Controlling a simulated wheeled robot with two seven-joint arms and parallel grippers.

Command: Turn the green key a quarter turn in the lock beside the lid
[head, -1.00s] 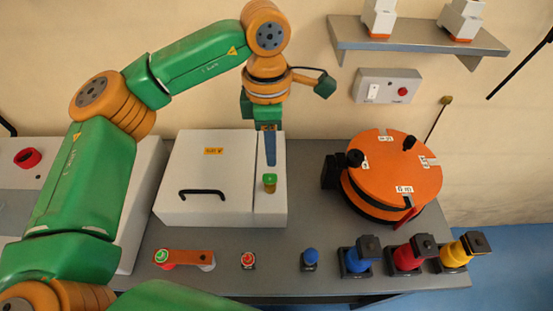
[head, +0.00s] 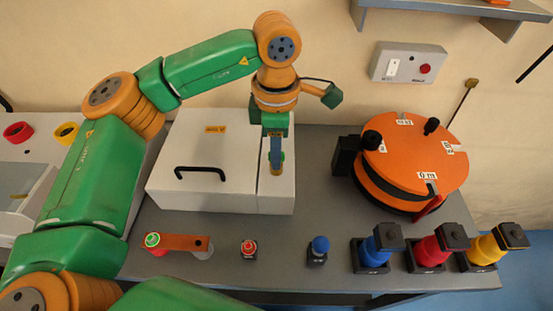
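My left gripper (head: 276,164) points down over the white lock panel (head: 276,196) to the right of the lid. Only a small brassy bit shows at the fingertips. I cannot tell whether the fingers are closed on the key or still apart around it. The white lid (head: 210,145) with its black handle (head: 200,170) is down. My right gripper is out of view.
An orange round turntable (head: 415,150) with black knobs stands to the right. Along the front edge are an orange bar (head: 185,242), a red button (head: 249,248), a blue knob (head: 319,249) and blue, red and yellow switches. Grey bench is clear between the box and the turntable.

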